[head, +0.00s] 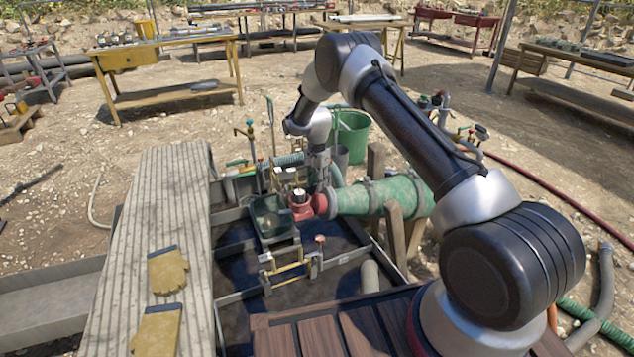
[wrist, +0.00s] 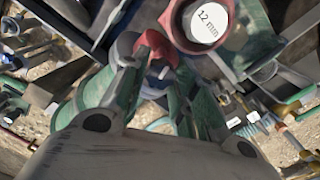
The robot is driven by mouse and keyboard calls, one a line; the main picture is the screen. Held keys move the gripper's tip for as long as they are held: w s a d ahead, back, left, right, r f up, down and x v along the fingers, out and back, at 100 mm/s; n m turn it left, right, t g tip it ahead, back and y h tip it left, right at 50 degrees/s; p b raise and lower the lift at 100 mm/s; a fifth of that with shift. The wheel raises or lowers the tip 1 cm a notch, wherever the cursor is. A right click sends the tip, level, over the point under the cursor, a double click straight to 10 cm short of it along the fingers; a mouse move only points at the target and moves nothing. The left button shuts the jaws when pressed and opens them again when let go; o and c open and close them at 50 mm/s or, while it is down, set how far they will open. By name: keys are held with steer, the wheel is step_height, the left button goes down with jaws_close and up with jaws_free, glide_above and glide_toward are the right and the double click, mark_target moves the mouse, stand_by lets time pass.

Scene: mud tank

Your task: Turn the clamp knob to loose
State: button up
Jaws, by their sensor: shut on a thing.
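The clamp knob appears to be the small red part (wrist: 157,47) between my fingertips in the wrist view. Its outline is partly hidden by the fingers, and its turned position cannot be read. My gripper (wrist: 152,72) is shut on it. In the head view my gripper (head: 324,183) points down by the red fitting (head: 320,204) at the left end of the green hose; the fingertips are too small there to make out. Beside it stands a red round piece (head: 300,208) with a pale top. In the wrist view this red ring (wrist: 181,22) carries a "12 mm" label.
The thick green hose (head: 385,196) lies right of my gripper on wooden supports. A dark green tray (head: 268,216) and brass fittings stand to the left. A ridged plank (head: 135,215) with yellow gloves (head: 167,270) lies further left. A green bucket (head: 352,134) stands behind.

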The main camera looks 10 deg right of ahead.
steer(key=n, duration=0.5)
steer(key=shift+n, duration=0.3)
steer(key=n, duration=1)
steer(key=shift+n, duration=0.4)
steer(key=n, duration=0.4)
steer(key=shift+n, duration=0.3)
steer(key=o, duration=1)
step_height(320, 180, up, 12)
